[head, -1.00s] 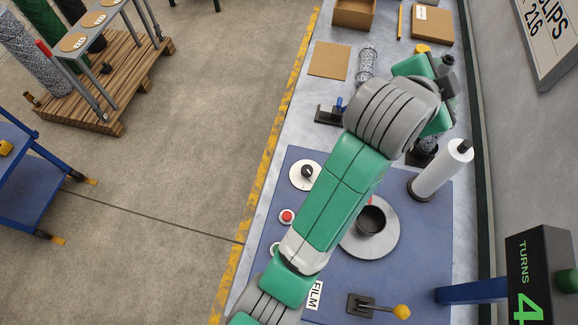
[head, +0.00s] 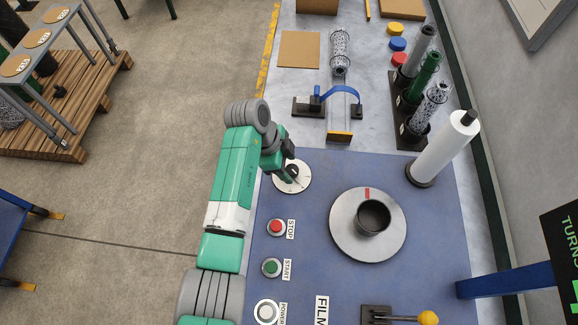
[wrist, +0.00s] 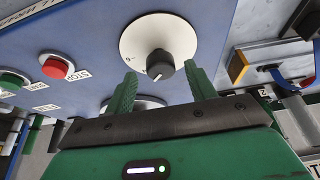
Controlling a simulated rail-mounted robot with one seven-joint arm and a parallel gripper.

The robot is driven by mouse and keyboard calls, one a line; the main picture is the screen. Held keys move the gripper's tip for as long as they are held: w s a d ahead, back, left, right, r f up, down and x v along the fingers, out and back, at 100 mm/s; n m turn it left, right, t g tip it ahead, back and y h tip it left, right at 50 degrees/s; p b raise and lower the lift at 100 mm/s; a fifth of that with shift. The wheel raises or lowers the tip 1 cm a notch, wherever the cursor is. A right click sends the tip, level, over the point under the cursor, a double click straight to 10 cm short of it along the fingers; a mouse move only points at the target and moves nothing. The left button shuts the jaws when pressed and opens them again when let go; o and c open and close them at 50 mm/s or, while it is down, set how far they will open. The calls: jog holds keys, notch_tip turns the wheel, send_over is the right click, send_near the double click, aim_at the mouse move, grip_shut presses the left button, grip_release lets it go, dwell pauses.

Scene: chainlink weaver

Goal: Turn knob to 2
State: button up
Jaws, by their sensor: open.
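The knob (wrist: 160,65) is dark with a pale pointer line and sits at the centre of a white round dial (wrist: 140,40) on the blue panel. In the wrist view a small mark, possibly a 6 or 9, shows on the dial left of the knob. My gripper (wrist: 163,88) is open, its two green fingers apart below and to either side of the knob. I cannot tell whether they touch it. In the head view my gripper (head: 288,170) is over the dial (head: 302,180) and partly hides the knob.
The red STOP button (head: 277,228), green START button (head: 271,268) and white POWER button (head: 266,312) line the panel's left side. A turntable (head: 340,225) with a dark pot stands right of the dial. A blue-handled device (head: 337,93) is just beyond.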

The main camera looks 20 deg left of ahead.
jog(key=shift+x, duration=0.8)
jog(key=c, duration=1)
jog(key=shift+o, duration=0.2)
